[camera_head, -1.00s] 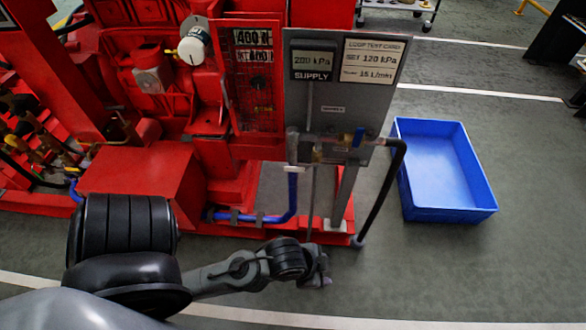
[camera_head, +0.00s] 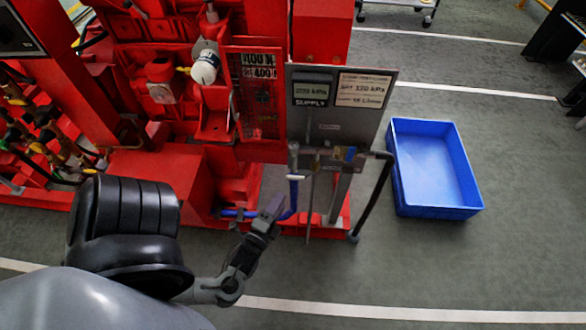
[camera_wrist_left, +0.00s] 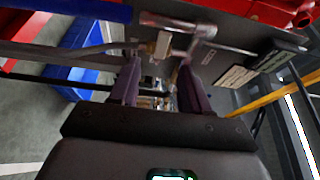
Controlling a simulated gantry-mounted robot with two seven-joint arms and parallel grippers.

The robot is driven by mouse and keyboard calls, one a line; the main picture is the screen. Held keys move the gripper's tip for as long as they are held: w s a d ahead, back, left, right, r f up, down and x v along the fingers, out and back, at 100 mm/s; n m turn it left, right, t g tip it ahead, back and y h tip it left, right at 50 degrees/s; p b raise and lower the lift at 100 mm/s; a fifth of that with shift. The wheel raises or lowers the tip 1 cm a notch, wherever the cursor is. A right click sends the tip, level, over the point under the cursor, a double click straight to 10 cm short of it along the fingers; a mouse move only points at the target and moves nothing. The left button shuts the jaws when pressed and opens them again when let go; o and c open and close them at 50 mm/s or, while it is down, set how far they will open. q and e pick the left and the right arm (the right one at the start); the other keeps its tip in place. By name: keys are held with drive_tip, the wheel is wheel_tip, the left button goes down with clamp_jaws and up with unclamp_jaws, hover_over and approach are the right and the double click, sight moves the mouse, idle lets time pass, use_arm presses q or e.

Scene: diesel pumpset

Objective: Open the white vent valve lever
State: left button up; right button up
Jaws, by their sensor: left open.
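A small white lever (camera_head: 296,177) sits at the left end of the pipework below the grey supply panel (camera_head: 340,105), just above the blue pipe. My left gripper (camera_head: 273,206) is open below and to the left of this lever, apart from it. In the left wrist view its two dark purple fingers (camera_wrist_left: 158,80) stand apart, with nothing held between them. Metal pipework with a pale fitting (camera_wrist_left: 163,45) shows beyond the fingertips. I cannot clearly tell the white lever from the other metal parts there. My right gripper is not in view.
A blue-handled valve (camera_head: 349,153) is on the same pipework, with a black hose (camera_head: 371,195) at its right. A blue pipe (camera_head: 292,198) runs close to my left gripper. A blue tray (camera_head: 434,165) lies on the floor. Open floor lies in front.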

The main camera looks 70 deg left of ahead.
sight(293, 178)
use_arm(q)
drive_tip(key=b+x, duration=0.3)
drive_tip(key=x, duration=0.5)
drive_tip(key=shift+w+a, duration=0.25)
drive_tip(key=shift+a, duration=0.1)
drive_tip(key=shift+b+x, duration=0.45)
drive_tip(key=shift+x, duration=0.4)
drive_tip(key=shift+r, duration=0.15)
drive_tip(key=shift+c, duration=0.3)
clamp_jaws()
